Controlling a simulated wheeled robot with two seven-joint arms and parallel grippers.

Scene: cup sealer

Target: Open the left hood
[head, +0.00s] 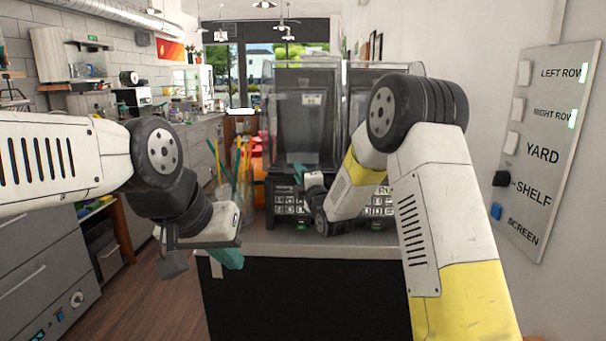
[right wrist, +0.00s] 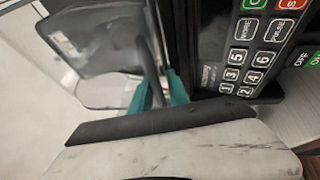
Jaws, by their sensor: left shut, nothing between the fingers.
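The left hood (head: 303,110) is a smoky see-through cover on the left of two dark machines on the counter. It stands upright in the head view. Its clear panel also shows in the right wrist view (right wrist: 105,45). My right gripper (head: 312,180) is at the front of the left machine, low by the hood. Its teal fingers (right wrist: 158,95) are beside the clear panel's edge; whether they grip it is unclear. My left gripper (head: 228,258) is shut and empty, left of the counter's front edge.
A second hooded machine (head: 375,85) stands right of the first, partly behind my right arm. A keypad (right wrist: 250,55) is close to my right gripper. Colourful straws (head: 235,170) stand left of the machines. A labelled switch panel (head: 545,150) is on the right wall.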

